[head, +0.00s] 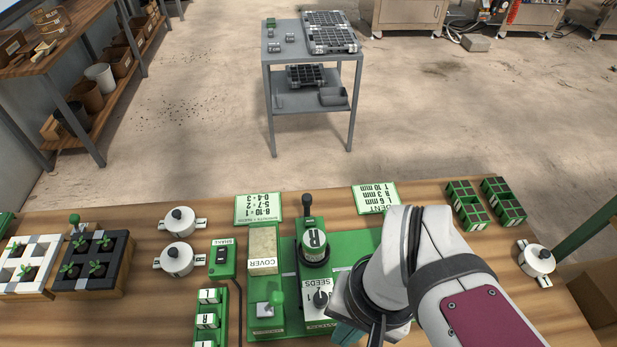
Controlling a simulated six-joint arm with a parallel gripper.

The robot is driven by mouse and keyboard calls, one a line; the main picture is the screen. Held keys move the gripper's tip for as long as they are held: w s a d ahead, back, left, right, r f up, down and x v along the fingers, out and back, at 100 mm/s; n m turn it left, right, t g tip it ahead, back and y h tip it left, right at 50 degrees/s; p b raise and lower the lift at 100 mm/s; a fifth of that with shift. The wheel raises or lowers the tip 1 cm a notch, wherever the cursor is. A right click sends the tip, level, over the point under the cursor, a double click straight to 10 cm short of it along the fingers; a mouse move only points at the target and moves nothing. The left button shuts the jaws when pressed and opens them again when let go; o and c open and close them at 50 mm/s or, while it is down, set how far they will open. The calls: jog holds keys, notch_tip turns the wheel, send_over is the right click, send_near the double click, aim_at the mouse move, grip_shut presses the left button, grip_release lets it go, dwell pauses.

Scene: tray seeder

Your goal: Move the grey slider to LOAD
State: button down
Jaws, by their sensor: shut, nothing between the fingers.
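The green seeder (342,248) stands on the wooden bench at the bottom middle. I cannot tell for certain whether this plate is the grey slider, and I can read no LOAD mark. A dial (321,298) marked SEEDS sits on the white panel. My gripper (376,333) is shut and empty at the bottom edge, right of the dial, partly cut off. My arm hides the right part of the seeder.
White pots (179,220) and seedling trays (92,262) lie further left. Green cell blocks (467,205) are right.

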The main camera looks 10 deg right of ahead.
aim_at(307, 197)
dwell(0.4)
